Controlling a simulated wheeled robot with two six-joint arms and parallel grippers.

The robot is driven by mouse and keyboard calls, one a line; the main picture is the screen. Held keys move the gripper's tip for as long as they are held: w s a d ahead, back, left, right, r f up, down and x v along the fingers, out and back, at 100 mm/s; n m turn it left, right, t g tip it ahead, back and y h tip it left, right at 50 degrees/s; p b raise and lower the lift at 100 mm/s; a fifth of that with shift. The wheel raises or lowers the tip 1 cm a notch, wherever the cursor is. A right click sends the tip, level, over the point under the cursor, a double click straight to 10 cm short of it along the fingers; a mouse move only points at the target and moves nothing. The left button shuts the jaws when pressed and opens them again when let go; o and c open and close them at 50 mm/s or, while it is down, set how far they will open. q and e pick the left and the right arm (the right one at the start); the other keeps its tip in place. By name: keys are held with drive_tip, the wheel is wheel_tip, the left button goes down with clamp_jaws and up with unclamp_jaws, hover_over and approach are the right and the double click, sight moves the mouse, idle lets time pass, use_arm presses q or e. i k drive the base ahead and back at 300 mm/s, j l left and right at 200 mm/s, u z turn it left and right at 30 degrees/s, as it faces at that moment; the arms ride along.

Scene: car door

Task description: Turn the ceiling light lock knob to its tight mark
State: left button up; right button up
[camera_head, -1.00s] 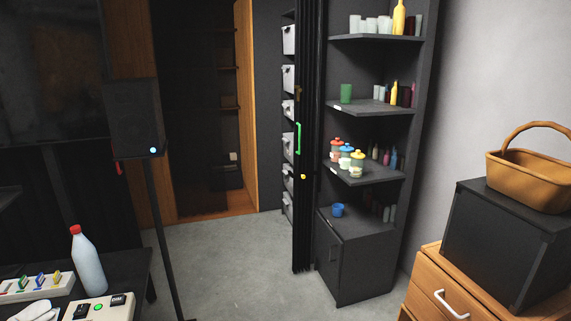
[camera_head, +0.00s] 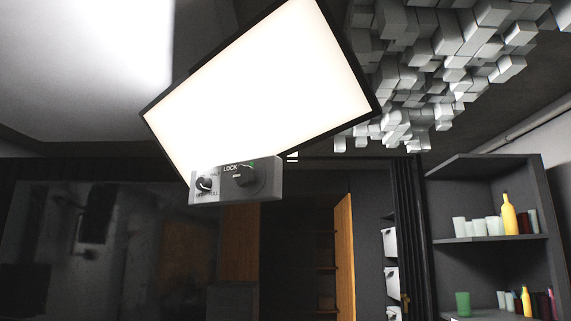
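The ceiling light (camera_head: 262,85) is a large, bright rectangular panel with a black frame, hanging tilted in the upper middle of the head view. A grey control box (camera_head: 222,192) sits at its lower edge. The lock knob (camera_head: 247,178) is a dark round knob on the right of the box, under the word LOCK, with a green mark at its upper right. A second small dark knob (camera_head: 204,184) is on the left of the box. The lock knob's exact setting is too small to read. Neither of my grippers is in view.
Grey block panels (camera_head: 440,60) cover the ceiling at the upper right. A dark corner shelf (camera_head: 485,240) with cups and bottles stands at the right. A dark glossy wall (camera_head: 110,240) fills the lower left. The space around the control box looks clear.

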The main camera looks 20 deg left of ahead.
sight(244, 176)
drive_tip(key=i+l+u, duration=0.25)
drive_tip(key=i+l, duration=0.25)
drive_tip(key=i+l+u, duration=0.25)
drive_tip(key=i+l, duration=0.25)
drive_tip(key=l, duration=0.15)
drive_tip(key=u, duration=1.1)
